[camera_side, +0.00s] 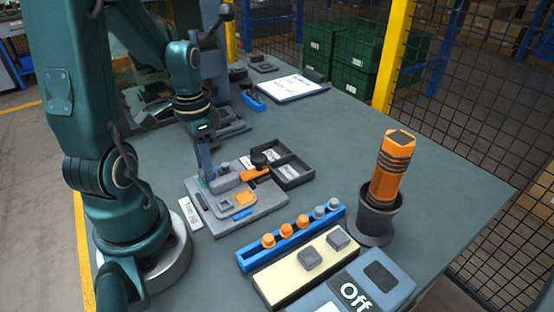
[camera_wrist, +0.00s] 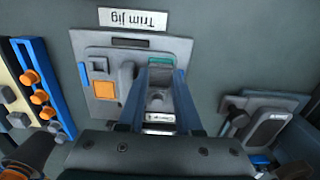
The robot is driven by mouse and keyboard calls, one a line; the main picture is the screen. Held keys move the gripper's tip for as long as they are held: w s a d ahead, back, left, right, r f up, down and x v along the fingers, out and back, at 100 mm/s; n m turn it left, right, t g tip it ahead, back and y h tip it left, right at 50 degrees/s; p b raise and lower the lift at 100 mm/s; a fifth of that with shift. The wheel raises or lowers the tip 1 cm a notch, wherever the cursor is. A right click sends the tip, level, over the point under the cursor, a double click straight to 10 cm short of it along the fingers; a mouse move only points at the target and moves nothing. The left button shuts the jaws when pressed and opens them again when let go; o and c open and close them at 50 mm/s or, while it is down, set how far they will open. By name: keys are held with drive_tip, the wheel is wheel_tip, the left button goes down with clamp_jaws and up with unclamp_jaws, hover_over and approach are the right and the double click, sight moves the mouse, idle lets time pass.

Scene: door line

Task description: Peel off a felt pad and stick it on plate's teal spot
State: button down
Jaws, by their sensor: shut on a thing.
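The grey plate (camera_side: 228,226) lies on the bench with a raised grey block, an orange square and a blue bar on it; it also shows in the wrist view (camera_wrist: 183,46). The teal spot (camera_wrist: 160,61) shows between my fingertips, at the plate's far-left corner in the side view. My gripper (camera_side: 206,174) points down just over that corner. In the wrist view my gripper (camera_wrist: 161,74) is shut on a small grey felt pad, mostly hidden between the fingers; whether it touches the spot I cannot tell. Two grey felt pads (camera_side: 310,258) sit on a cream backing strip (camera_side: 276,288).
A blue rack (camera_side: 253,259) holds orange and grey plugs beside the strip. An orange-handled tool stands in a dark cup (camera_side: 374,222). A dark divided tray (camera_side: 290,178) and an orange-handled clamp (camera_side: 255,174) adjoin the plate.

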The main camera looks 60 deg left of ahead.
drive_tip(key=shift+f, duration=0.6)
idle(1.1)
drive_tip(key=c, duration=0.5)
unclamp_jaws()
drive_tip(key=shift+r, duration=2.6)
